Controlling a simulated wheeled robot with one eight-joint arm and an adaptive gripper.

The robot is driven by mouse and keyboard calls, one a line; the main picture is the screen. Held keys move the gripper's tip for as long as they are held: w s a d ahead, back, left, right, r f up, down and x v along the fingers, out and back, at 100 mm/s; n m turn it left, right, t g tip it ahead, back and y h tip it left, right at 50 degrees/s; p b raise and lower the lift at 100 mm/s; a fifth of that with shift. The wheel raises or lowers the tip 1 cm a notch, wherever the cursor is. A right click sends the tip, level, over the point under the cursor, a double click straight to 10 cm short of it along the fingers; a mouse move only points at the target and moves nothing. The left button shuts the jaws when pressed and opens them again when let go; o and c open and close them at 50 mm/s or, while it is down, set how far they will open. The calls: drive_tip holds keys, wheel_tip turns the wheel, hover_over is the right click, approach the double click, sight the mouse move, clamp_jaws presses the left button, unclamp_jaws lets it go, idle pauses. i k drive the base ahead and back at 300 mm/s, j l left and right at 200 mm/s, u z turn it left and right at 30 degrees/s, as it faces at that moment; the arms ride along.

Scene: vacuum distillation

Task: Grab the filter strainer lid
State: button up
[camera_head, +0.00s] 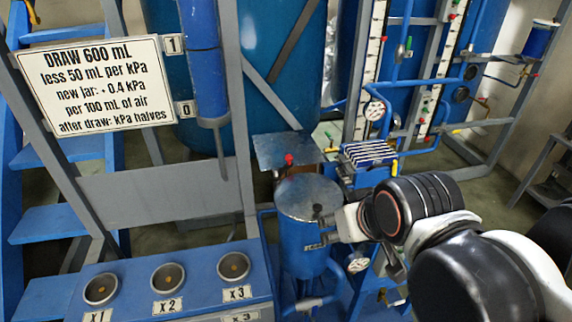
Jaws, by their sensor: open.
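A blue cylindrical vessel (302,250) stands right of the bench, with a round grey top (303,193) that looks like the strainer lid. My gripper (316,228) comes in from the right, its fingers pointing left. It is open, with one fingertip over the right edge of the grey top and the other lower, in front of the vessel's side. I cannot tell whether they touch it. Nothing is visibly held. Part of the vessel's right side is hidden by my gripper.
Behind the vessel is a square grey plate (280,149) with a red knob (289,159). A blue bench (205,290) with round sockets lies at left, under a white sign (95,85). A striped block (368,153) and gauge (358,265) sit close to my arm.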

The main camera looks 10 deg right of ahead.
sight(304, 198)
drive_tip(key=l+u, duration=0.2)
drive_tip(key=u, duration=0.55)
drive_tip(key=k+l+u, duration=0.1)
drive_tip(key=l+u, duration=0.15)
drive_tip(key=l, duration=0.2)
drive_tip(key=k+l+u, duration=0.25)
drive_tip(key=l, duration=0.2)
drive_tip(key=k+l+u, duration=0.1)
drive_tip(key=l+u, duration=0.15)
drive_tip(key=l, duration=0.2)
drive_tip(key=k+l+u, duration=0.25)
drive_tip(key=k+l, duration=0.25)
drive_tip(key=l, duration=0.2)
drive_tip(key=k+l, duration=0.3)
drive_tip(key=l, duration=0.15)
drive_tip(key=k+l+u, duration=0.1)
drive_tip(key=k+l, duration=0.15)
drive_tip(key=l, duration=0.2)
drive_tip(key=i+j, duration=0.1)
drive_tip(key=j, duration=0.15)
